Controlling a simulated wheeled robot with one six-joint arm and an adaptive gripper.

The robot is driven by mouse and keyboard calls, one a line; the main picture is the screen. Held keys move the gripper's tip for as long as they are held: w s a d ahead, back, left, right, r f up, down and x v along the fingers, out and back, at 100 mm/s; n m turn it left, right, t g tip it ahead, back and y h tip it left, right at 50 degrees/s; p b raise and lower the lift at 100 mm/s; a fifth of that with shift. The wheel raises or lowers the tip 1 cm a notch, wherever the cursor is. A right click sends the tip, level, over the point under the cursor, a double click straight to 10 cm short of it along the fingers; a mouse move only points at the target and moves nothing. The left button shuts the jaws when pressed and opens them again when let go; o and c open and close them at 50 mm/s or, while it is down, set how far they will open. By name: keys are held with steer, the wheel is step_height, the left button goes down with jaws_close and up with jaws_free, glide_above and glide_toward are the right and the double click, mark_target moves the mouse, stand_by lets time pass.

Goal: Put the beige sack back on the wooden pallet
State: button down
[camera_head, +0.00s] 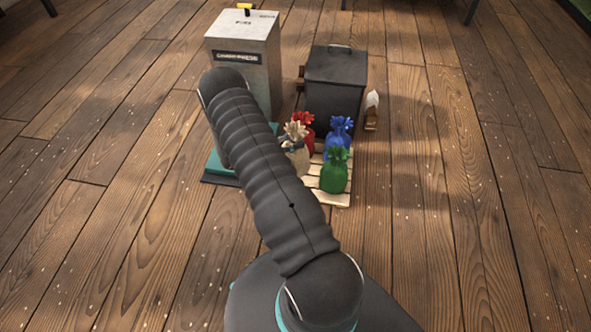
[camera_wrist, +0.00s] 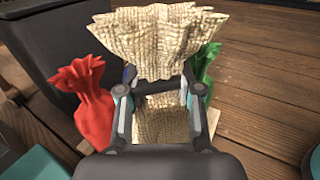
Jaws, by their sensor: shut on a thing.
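The beige sack (camera_head: 299,160) stands upright at the left part of the wooden pallet (camera_head: 341,199), partly hidden by my arm in the head view. In the wrist view my gripper (camera_wrist: 158,88) is shut on the neck of the beige sack (camera_wrist: 165,45), one finger on each side, with the ruffled top above the fingers. The sack's base is mostly hidden, so I cannot tell whether it touches the pallet slats. The pallet also shows a little in the wrist view (camera_wrist: 213,121).
A red sack (camera_head: 307,122), a blue sack (camera_head: 340,129) and a green sack (camera_head: 335,176) stand on the pallet close by. A black bin (camera_head: 335,82) stands behind them, and a tall grey machine (camera_head: 246,62) at the left. The wooden floor at right is clear.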

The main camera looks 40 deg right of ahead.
steer(key=shift+f+b, duration=0.3)
steer(key=shift+f, duration=4.1)
steer(key=c, duration=0.7)
jaws_free()
